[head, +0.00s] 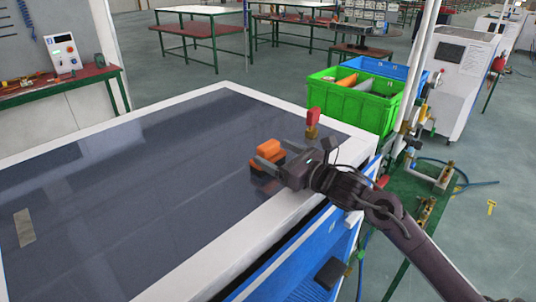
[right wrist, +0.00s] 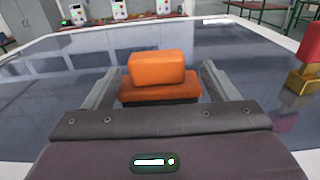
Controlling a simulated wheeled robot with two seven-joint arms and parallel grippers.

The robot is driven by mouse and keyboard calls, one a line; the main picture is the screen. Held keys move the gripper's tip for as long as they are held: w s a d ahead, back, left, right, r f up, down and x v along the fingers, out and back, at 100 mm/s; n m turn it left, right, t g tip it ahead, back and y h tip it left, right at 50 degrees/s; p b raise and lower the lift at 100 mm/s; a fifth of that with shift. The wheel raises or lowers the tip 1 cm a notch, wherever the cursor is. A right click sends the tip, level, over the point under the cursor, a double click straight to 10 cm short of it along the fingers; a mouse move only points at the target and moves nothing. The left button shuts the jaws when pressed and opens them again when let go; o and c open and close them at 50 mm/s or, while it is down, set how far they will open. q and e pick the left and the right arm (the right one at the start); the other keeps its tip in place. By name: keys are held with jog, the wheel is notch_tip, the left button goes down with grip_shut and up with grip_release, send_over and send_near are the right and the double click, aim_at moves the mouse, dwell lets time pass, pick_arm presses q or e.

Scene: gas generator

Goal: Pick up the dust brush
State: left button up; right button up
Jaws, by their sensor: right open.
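The dust brush (head: 268,150) has an orange handle block on an orange base with a dark underside. It lies on the dark glossy table top (head: 150,170), near the right edge. My right gripper (head: 267,156) is open, with one finger on each side of the brush. In the right wrist view the brush (right wrist: 158,78) sits between the two fingers (right wrist: 158,90), and gaps show on both sides. I cannot tell whether the brush's dark underside is fully on the table. My left gripper is not in view.
A red and brass-coloured part (head: 312,122) stands on the table just behind and right of the gripper; it also shows in the right wrist view (right wrist: 305,62). A green crate (head: 352,105) with items stands beyond the right edge. The table's left and middle are mostly clear.

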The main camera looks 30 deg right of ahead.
aim_at(264, 144)
jog(key=p+x, duration=0.1)
jog(key=x, duration=0.1)
jog(key=p+x, duration=0.1)
jog(key=shift+w+a+r+p, duration=0.25)
jog(key=shift+w+r+p, duration=0.05)
jog(key=shift+w, duration=0.05)
jog(key=shift+w+a+f, duration=0.1)
jog(key=shift+w+a, duration=0.05)
jog(key=shift+w, duration=0.2)
jog(key=shift+w+f, duration=0.15)
jog(key=c, duration=1.2)
jog(key=shift+o, duration=0.2)
jog(key=shift+r, duration=0.5)
notch_tip(264, 144, up, 19)
jog(key=b, duration=0.4)
